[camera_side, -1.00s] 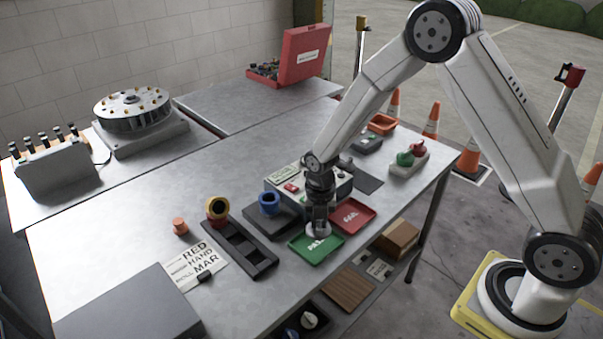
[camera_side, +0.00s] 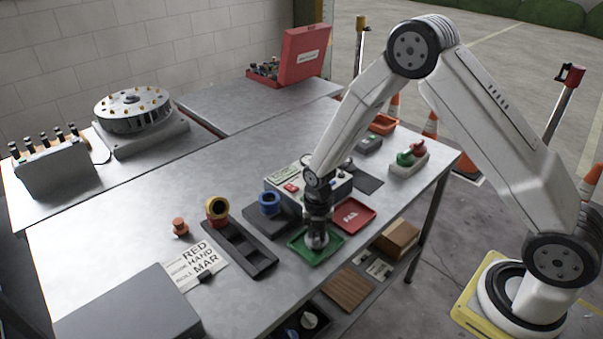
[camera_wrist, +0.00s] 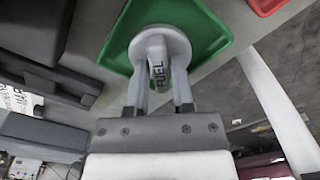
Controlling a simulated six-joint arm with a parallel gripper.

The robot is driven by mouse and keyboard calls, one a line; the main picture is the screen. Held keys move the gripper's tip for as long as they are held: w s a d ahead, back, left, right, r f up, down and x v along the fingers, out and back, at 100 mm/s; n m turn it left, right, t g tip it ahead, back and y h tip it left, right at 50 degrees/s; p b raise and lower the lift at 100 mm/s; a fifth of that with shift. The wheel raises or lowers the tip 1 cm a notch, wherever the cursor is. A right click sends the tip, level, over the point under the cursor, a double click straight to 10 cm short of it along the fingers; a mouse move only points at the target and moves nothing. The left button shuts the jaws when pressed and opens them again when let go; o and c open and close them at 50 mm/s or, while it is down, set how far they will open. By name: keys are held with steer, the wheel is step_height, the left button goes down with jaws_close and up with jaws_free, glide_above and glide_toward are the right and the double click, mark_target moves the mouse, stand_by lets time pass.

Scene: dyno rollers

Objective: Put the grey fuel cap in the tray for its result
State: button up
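The grey fuel cap (camera_side: 317,241) is round, with a raised grip bar lettered FUEL, which shows in the wrist view (camera_wrist: 157,52). My gripper (camera_side: 318,229) points straight down, its two fingers on either side of the grip bar, shut on it. The cap is over the green tray (camera_side: 299,241), inside its outline; in the wrist view the green tray (camera_wrist: 205,25) surrounds it on the far side. I cannot tell whether the cap touches the tray floor. The cap and gripper hide the tray's lettering. The red tray (camera_side: 353,216), lettered FAIL, is empty just right and behind.
A tester box (camera_side: 283,190) stands behind my gripper. A blue ring-shaped cap (camera_side: 269,203) sits on a dark block to the left. A dark slotted rack (camera_side: 243,247) holds a yellow-and-red cap (camera_side: 216,208) near its far end. The table's front edge is close to the trays.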

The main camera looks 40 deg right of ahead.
steer(key=shift+o, duration=1.1)
steer(key=shift+r, duration=0.15)
step_height(320, 180, up, 12)
stand_by(0.6)
steer(key=s+r+m+t, duration=0.1)
steer(key=s+m, duration=0.6)
steer(key=m, duration=0.6)
steer(key=s+d+r+m+t, duration=0.1)
steer(key=s+m, duration=0.6)
steer(key=m, duration=0.7)
steer(key=shift+s+r+t, duration=0.2)
steer(key=shift+r+t, duration=0.1)
steer(key=shift+r, duration=0.45)
steer(key=shift+d, duration=0.1)
